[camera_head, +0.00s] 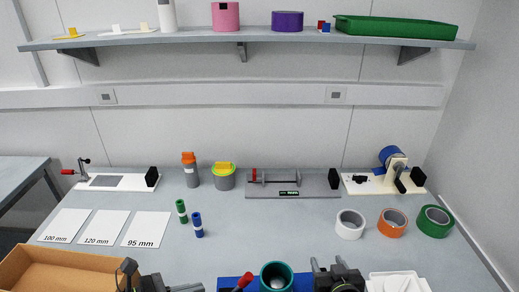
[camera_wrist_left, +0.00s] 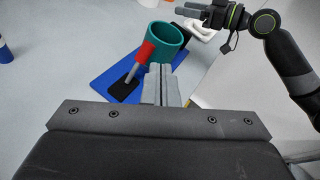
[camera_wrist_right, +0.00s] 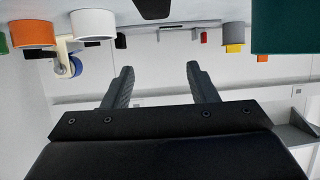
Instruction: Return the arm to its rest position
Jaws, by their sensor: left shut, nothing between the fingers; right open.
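My left gripper (camera_head: 190,288) is at the bottom edge of the head view, low over the front of the bench. In the left wrist view its fingers (camera_wrist_left: 161,84) are together with nothing between them. Just beyond them are a teal cup (camera_wrist_left: 163,42) and a red-handled tool (camera_wrist_left: 144,52) on a blue mat (camera_wrist_left: 100,86). My right gripper (camera_head: 327,267) is at the front of the bench, right of the teal cup (camera_head: 277,270). In the right wrist view its fingers (camera_wrist_right: 158,82) are spread and empty; that view is upside down.
A cardboard box (camera_head: 60,268) stands front left and a white tray (camera_head: 398,282) front right. White, orange and green tape rolls (camera_head: 392,222) lie to the right. Blue and green cylinders (camera_head: 198,225) stand left of centre. Bench between is mostly clear. A shelf (camera_head: 240,41) runs above.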

